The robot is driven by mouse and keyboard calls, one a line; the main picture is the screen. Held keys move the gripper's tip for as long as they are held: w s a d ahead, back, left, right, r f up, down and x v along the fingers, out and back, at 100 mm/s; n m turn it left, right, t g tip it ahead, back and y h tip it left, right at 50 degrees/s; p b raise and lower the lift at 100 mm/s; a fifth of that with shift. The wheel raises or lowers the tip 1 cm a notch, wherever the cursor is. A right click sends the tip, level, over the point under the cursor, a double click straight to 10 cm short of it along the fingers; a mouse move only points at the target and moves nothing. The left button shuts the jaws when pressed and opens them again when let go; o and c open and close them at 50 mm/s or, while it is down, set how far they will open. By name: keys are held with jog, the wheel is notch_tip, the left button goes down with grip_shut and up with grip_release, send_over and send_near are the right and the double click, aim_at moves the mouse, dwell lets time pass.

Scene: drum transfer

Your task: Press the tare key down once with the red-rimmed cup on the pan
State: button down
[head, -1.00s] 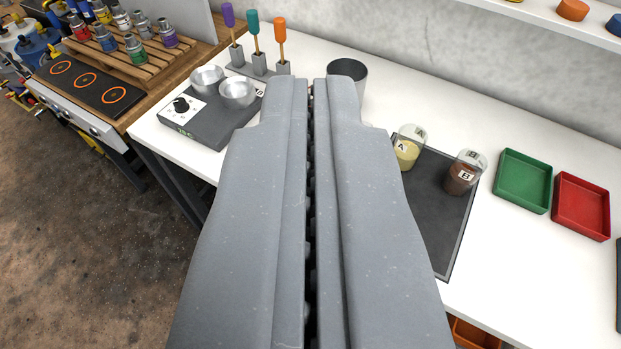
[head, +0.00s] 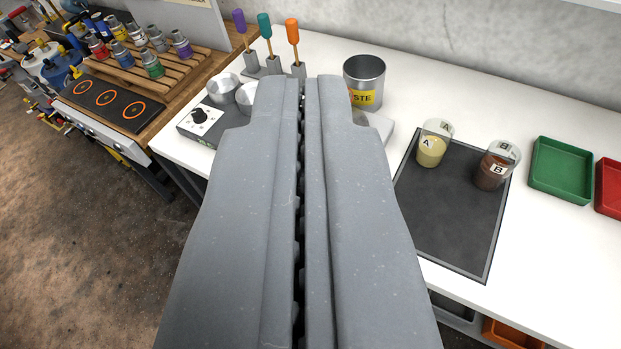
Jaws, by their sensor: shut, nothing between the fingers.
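My gripper (head: 303,92) fills the middle of the view, its two grey fingers shut together with nothing between them. It points away over the white bench. A pale grey block-like edge (head: 377,130) shows just right of the fingers, in front of the waste bin; the rest of it is hidden behind the gripper, and I cannot tell if it is the scale. No red-rimmed cup, pan or tare key can be seen.
A waste bin (head: 364,78) stands behind the fingers. Left are a knobbed device (head: 187,128) with metal cups and a stand of tools (head: 272,70). Right, beakers A (head: 431,153) and B (head: 491,172) stand on a dark mat (head: 445,225), beside green (head: 562,170) and red (head: 608,190) trays.

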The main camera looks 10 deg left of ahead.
jog(key=w+a+f+m+y+p, duration=0.25)
jog(key=w+f+m, duration=0.75)
jog(key=w+f, duration=0.6)
jog(key=w+f+m+h, duration=0.1)
jog(key=w+f+m, duration=0.2)
jog(key=f, duration=0.4)
jog(key=w+f+m+g+h+p, duration=0.1)
jog(key=w+f+m, duration=0.1)
jog(key=f+m, duration=0.3)
jog(key=w+d+f+m+g+h, duration=0.1)
jog(key=w+f+m, duration=0.2)
jog(key=f, duration=0.7)
jog(key=shift+w+m, duration=0.35)
jog(key=shift+m, duration=0.35)
jog(key=shift+f, duration=0.1)
jog(key=w+f+b, duration=0.1)
jog(key=f+b, duration=0.1)
jog(key=w+d+f+b, duration=0.1)
jog(key=f+b, duration=0.1)
jog(key=f, duration=0.1)
jog(key=w+d+f+b, duration=0.1)
jog(key=f+b, duration=0.1)
jog(key=f, duration=0.1)
jog(key=shift+w, duration=0.1)
jog(key=shift+f, duration=0.15)
